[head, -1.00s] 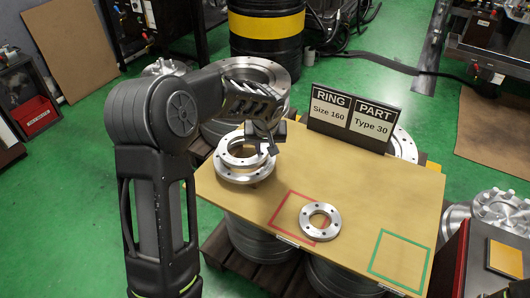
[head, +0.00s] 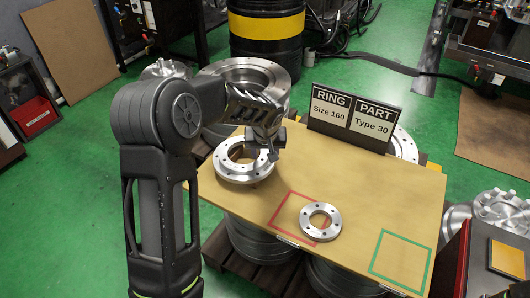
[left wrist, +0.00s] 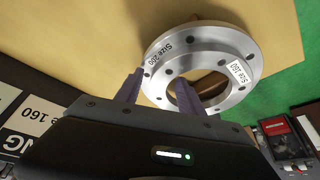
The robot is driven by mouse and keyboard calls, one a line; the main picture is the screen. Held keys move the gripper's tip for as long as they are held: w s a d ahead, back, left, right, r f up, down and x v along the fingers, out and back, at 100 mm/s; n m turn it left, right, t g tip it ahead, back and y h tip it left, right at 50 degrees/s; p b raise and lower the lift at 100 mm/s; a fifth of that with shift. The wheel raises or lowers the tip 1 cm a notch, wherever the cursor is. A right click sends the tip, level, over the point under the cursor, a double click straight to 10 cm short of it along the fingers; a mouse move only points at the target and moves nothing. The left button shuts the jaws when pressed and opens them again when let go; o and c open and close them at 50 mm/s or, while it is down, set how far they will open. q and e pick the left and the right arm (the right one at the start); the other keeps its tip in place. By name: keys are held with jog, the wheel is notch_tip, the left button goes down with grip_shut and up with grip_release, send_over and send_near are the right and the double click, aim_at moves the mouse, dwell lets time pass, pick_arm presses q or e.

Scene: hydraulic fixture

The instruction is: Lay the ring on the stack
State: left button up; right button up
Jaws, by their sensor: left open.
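The stack (head: 231,176) stands at the left end of the table: a wide silver flange, labelled Size 200 (left wrist: 180,47) in the left wrist view. A smaller ring (head: 236,150) labelled Size 160 (left wrist: 238,72) lies flat on top of it, roughly centred. My left gripper (head: 267,154) is open at the stack's right side, pointing down. In the left wrist view its two fingers (left wrist: 158,88) are spread at the ring's near rim; whether they touch it I cannot tell. The gripper hides part of the ring. My right gripper is not in view.
Another silver ring (head: 320,221) lies across the corner of a red square (head: 279,207). A green square (head: 400,258) at the right front is empty.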

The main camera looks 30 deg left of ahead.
pick_arm(q)
jog(key=shift+r+p, duration=0.35)
jog(key=shift+r, duration=0.05)
jog(key=p+v, duration=0.1)
jog(key=v, duration=1)
jog(key=shift+s+r, duration=0.15)
jog(key=shift+r, duration=0.1)
